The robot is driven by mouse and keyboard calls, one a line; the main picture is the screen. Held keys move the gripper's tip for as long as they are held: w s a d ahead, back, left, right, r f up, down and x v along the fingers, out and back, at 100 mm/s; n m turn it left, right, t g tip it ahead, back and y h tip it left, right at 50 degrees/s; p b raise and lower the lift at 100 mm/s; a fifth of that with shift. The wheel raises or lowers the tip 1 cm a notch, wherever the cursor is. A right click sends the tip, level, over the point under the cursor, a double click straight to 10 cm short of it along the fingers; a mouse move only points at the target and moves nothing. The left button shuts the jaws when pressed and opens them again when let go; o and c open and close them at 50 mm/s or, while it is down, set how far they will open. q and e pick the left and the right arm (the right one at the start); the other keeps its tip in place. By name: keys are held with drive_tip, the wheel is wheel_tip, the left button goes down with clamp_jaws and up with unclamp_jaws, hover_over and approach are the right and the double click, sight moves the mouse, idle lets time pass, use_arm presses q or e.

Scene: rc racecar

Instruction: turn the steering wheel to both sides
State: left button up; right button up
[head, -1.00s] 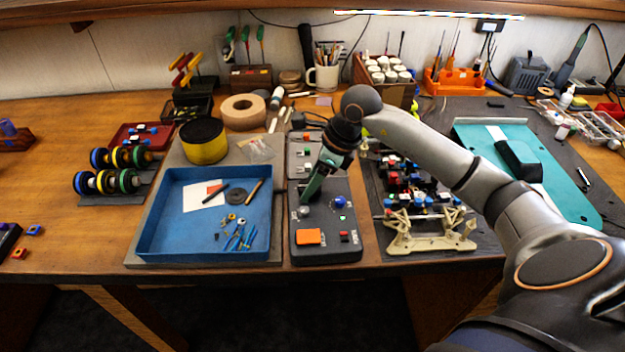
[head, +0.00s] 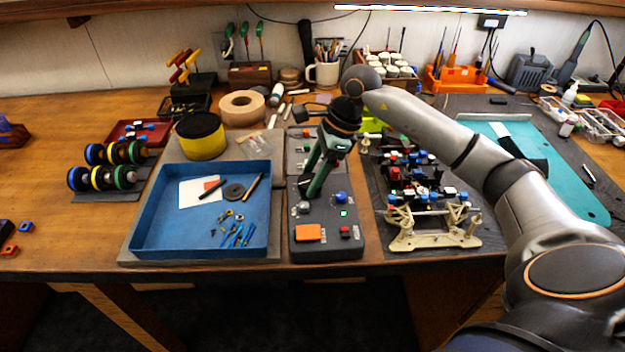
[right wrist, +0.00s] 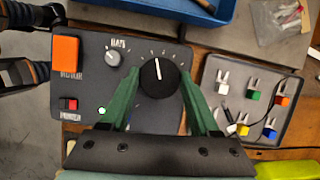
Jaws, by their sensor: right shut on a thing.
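No steering wheel as such is plain to see. A round black knob (right wrist: 158,78) with a white pointer line sits on the dark control box (head: 330,225). In the right wrist view its line points up, slightly left. My right gripper (head: 311,190) has green fingers shut on the knob, one on each side, as the right wrist view (right wrist: 158,92) shows. In the head view the fingers largely hide the knob. The car chassis (head: 432,236), with pale arms at its front, stands right of the box. My left gripper is not in view.
The box also has an orange switch (head: 308,233), a small red switch (head: 345,232), a grey knob (right wrist: 113,58) and a blue knob (head: 341,197). A blue tray (head: 150,245) with small parts lies left. Wheels on stands (head: 104,178) are farther left.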

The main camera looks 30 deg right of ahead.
drive_tip(key=n+g+b, duration=0.1)
drive_tip(key=n, duration=0.3)
drive_tip(key=shift+w+n+g+y+b, duration=0.15)
drive_tip(key=shift+n+g+y+b, duration=0.15)
drive_tip(key=shift+n+g+b, duration=0.1)
drive_tip(key=shift+n, duration=0.3)
drive_tip(key=o, duration=1.4)
drive_tip(key=shift+c, duration=0.2)
drive_tip(key=shift+r, duration=0.1)
drive_tip(key=v, duration=1.2)
drive_tip(key=shift+r, duration=0.2)
